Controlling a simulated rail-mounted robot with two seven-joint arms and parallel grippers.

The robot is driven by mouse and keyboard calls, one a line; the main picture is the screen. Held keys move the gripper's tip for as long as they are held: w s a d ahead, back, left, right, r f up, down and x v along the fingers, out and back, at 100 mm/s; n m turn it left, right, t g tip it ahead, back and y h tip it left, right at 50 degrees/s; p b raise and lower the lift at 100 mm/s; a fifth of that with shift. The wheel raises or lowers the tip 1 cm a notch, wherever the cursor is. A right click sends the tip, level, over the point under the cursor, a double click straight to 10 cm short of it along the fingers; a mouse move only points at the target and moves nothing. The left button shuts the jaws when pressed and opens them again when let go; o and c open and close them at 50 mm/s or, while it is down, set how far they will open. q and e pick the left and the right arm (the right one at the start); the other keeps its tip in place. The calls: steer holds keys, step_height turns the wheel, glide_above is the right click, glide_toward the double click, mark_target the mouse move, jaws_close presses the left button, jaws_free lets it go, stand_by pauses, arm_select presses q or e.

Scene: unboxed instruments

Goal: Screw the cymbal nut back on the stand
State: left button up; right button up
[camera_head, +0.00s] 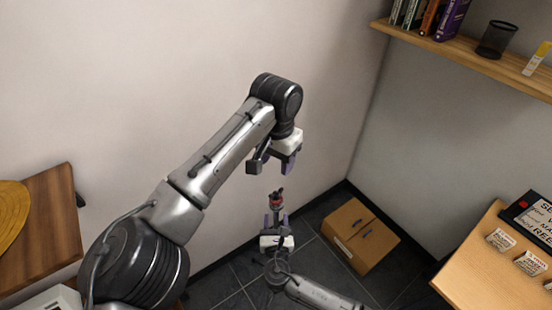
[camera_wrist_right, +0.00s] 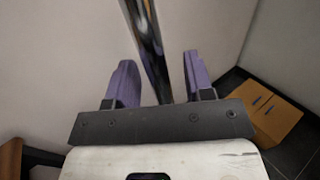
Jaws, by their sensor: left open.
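The stand's chrome rod (camera_wrist_right: 150,50) runs between the two purple fingers of my right gripper (camera_wrist_right: 160,80), with visible gaps on both sides. In the head view, the stand's top (camera_head: 277,198) shows a red band and a dark tip above my right gripper (camera_head: 277,222), which points up. My left gripper (camera_head: 271,167) is above the stand's top, pointing down with its fingers apart. I cannot make out the cymbal nut for certain; the small dark piece at the tip is too small to tell.
A golden round disc, perhaps the cymbal (camera_head: 11,212), lies on a wooden table (camera_head: 50,225) at the left. A cardboard box (camera_head: 360,236) sits on the dark tiled floor. A desk (camera_head: 480,270) with cards is at the right, below a shelf (camera_head: 470,57) with books and a cup.

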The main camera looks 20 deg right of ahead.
steer(key=shift+s, duration=0.1)
steer(key=v, duration=1.3)
steer(key=shift+s+a+p, duration=0.15)
steer(key=shift+s+p, duration=0.15)
steer(key=shift+p, duration=0.15)
